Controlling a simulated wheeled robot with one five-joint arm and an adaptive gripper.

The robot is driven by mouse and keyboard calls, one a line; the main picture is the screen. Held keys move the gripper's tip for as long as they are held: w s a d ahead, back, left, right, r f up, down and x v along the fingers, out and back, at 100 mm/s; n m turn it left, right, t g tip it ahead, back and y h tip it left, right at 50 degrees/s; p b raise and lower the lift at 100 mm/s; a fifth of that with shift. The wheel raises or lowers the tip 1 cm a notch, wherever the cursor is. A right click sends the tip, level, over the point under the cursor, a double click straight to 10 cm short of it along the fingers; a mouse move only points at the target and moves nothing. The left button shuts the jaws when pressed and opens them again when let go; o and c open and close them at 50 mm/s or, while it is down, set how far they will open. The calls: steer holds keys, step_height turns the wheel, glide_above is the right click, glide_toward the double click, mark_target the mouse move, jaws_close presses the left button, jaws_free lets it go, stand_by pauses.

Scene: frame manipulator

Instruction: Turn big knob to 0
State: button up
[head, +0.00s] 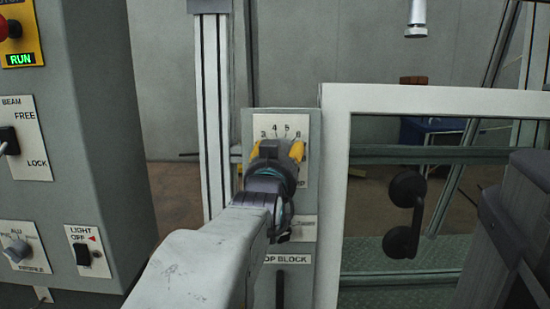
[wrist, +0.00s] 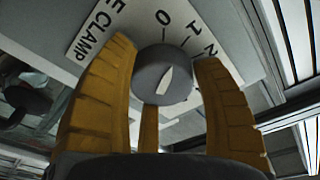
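The big knob (wrist: 158,75) is a grey round knob with a white pointer mark on its face. In the wrist view it sits between the yellow fingers of my gripper (wrist: 164,70), with a third finger below it. The side fingers lie right along its edges; whether they press on it is unclear. In the head view my gripper (head: 276,150) is at the white dial plate (head: 285,127), where 3 to 6 show, and the knob is hidden.
A control cabinet (head: 100,130) with switches stands at left. A white door frame (head: 335,200) with a black handle (head: 405,213) is just right of the knob panel. A stop block label (head: 287,260) and black lever (head: 280,289) sit below. A metal post (head: 212,120) stands behind.

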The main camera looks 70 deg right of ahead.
steer(key=shift+f, duration=0.15)
steer(key=c, duration=0.6)
steer(key=shift+o, duration=0.2)
steer(key=shift+f, duration=0.1)
steer(key=shift+w+f+n, duration=0.1)
steer(key=shift+n, duration=0.4)
steer(key=o, duration=1.2)
steer(key=shift+w, duration=0.15)
steer(key=shift+c, duration=0.2)
steer(key=shift+r, duration=0.2)
steer(key=shift+a, duration=0.15)
